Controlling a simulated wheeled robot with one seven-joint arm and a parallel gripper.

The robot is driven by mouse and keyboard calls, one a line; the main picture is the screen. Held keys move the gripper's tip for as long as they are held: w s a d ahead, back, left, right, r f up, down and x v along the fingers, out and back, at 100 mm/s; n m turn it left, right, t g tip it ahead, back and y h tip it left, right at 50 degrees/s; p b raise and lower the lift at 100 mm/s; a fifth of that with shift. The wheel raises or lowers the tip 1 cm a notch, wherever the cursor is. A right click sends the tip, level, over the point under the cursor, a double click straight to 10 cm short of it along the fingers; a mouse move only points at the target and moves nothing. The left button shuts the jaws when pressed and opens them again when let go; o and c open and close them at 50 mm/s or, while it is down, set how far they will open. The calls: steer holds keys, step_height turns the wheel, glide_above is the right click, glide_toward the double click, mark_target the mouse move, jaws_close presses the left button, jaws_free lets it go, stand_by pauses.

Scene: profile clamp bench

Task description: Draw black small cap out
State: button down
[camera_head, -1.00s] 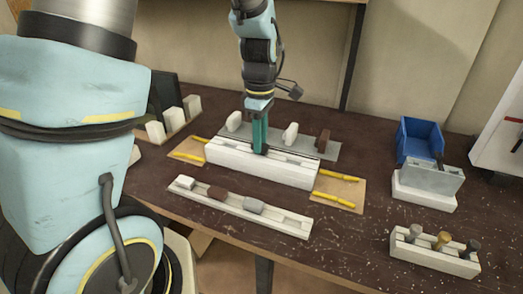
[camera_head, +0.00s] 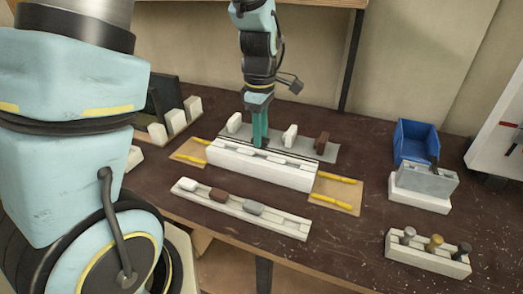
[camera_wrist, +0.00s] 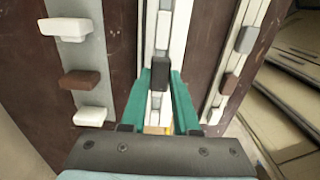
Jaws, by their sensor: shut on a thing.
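The black small cap (camera_wrist: 155,74) is a small dark block in the wrist view, between the tips of my green fingers. My gripper (camera_head: 260,143) is shut on it. It stands over the long white clamp fixture (camera_head: 217,158), whose slot holds light pieces and runs lengthwise below the cap in the wrist view (camera_wrist: 149,30). In the head view the cap is mostly hidden at the fingertips. I cannot tell whether its lower end is clear of the slot.
Behind the fixture, a grey strip (camera_head: 270,139) holds white blocks and a brown block (camera_head: 321,145). In front lies a white rail (camera_head: 283,223) with small caps. To the right are a blue bin (camera_head: 414,137), a grey block on a white base (camera_head: 420,200), and a peg holder (camera_head: 425,258).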

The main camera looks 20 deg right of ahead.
steer(key=shift+r+p, duration=2.5)
steer(key=shift+r, duration=0.45)
